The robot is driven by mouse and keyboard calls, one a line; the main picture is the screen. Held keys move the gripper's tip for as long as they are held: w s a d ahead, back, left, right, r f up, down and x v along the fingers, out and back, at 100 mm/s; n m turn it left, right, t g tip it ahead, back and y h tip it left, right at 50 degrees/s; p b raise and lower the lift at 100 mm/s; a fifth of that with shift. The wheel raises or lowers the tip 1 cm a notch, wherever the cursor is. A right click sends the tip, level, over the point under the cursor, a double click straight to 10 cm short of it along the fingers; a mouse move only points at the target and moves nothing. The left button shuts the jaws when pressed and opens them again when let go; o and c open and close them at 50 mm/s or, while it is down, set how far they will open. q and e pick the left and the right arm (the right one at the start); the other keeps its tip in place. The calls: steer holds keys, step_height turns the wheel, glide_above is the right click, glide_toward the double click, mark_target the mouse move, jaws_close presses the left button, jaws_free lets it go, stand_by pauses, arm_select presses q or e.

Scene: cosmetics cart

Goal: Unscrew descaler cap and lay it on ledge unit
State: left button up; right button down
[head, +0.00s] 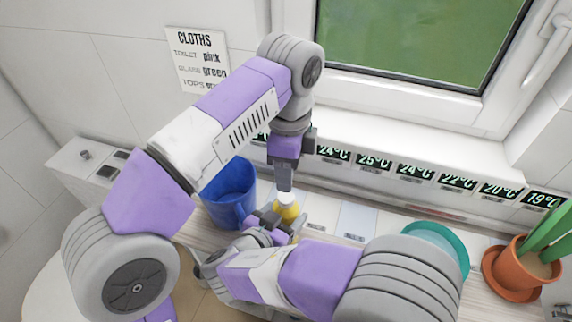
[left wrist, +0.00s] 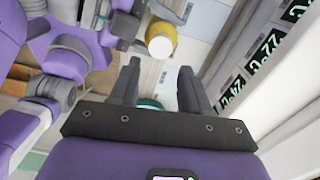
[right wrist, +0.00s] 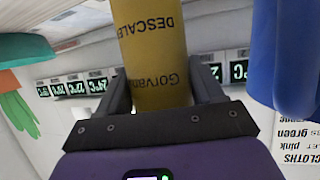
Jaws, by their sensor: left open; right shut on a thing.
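The descaler bottle (head: 287,212) is yellow with a white cap (head: 286,198) on top. In the right wrist view its body (right wrist: 150,45) shows upside-down "DESCALER" lettering between the fingers. My right gripper (head: 272,226) is shut on the bottle body. My left gripper (head: 285,184) points down, open, just above the cap. In the left wrist view the pale cap (left wrist: 161,46) lies beyond the open fingertips, with nothing between them. Which surface is the ledge unit I cannot tell for sure; a ledge with pale panels (head: 357,222) runs under the temperature displays.
A blue bucket (head: 229,190) stands close to the left of the bottle. A teal round container (head: 437,240) and a potted plant (head: 520,265) are on the right. Several temperature displays (head: 375,161) line the wall. A cloths sign (head: 197,60) hangs at the upper left.

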mark_target(286, 196)
arm_select(q)
steer(key=m, duration=0.6)
steer(key=shift+a+r, duration=0.1)
steer(key=shift+r, duration=0.05)
steer(key=m, duration=0.4)
steer(key=shift+r, duration=0.15)
steer(key=shift+f, duration=4)
